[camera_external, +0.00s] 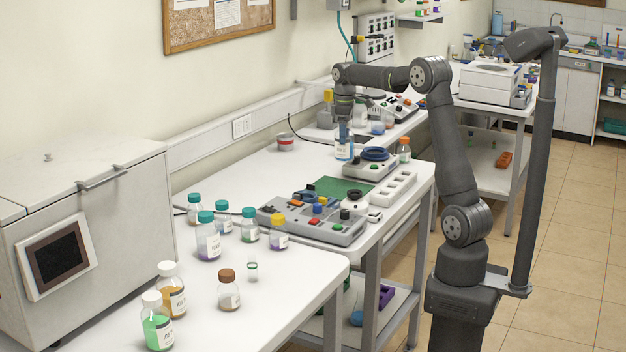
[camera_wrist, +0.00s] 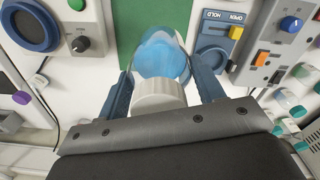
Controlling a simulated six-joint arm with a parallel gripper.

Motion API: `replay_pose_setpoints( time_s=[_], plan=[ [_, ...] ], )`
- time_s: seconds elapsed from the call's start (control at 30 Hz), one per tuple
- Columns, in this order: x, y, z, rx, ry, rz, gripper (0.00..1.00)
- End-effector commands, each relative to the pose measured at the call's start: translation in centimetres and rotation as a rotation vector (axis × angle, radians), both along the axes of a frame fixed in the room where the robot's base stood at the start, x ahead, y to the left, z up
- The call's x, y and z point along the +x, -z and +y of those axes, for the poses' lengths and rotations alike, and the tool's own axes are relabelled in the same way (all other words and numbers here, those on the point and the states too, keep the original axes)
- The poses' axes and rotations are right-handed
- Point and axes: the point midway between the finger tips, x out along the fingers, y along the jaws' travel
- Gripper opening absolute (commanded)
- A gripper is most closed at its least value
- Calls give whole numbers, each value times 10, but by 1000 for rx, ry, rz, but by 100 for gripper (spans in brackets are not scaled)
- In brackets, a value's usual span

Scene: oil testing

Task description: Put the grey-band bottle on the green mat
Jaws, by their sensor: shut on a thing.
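My gripper (camera_external: 344,138) is shut on a bottle with blue liquid (camera_external: 343,152), beyond the green mat in the outside view. In the wrist view my gripper's fingers (camera_wrist: 164,82) flank this bottle, and its whitish cap (camera_wrist: 158,97) and blue body (camera_wrist: 163,57) show. No grey band can be made out on it. I cannot tell whether its base touches the table. The green mat (camera_external: 340,189) lies bare among the devices; it also shows in the wrist view (camera_wrist: 125,30), past the bottle.
A control panel (camera_external: 318,227) lies in front of the mat, and a device with a blue ring (camera_external: 374,165) and a white rack (camera_external: 393,188) lie to its right. An orange-capped bottle (camera_external: 404,150) stands right of my gripper. Several capped bottles stand nearer the camera.

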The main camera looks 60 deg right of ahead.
Motion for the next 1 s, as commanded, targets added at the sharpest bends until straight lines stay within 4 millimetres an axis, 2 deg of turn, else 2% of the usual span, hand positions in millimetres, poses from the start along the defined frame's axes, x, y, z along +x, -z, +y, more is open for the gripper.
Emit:
replay_pose_setpoints(
  time_s=[0.03,0.2,0.3,0.43,0.57,0.9,1.0],
  plan=[
    [-17,0,-19,-1,37,-1,26],
    [-59,4,-59,-1,119,-1,26],
    [-76,6,-73,0,149,0,26],
    [-87,8,-81,-1,169,-1,26],
    [-78,17,-76,1,171,0,26],
    [-15,61,-37,1,169,1,26],
    [-1,70,-28,0,170,0,26]
  ],
)
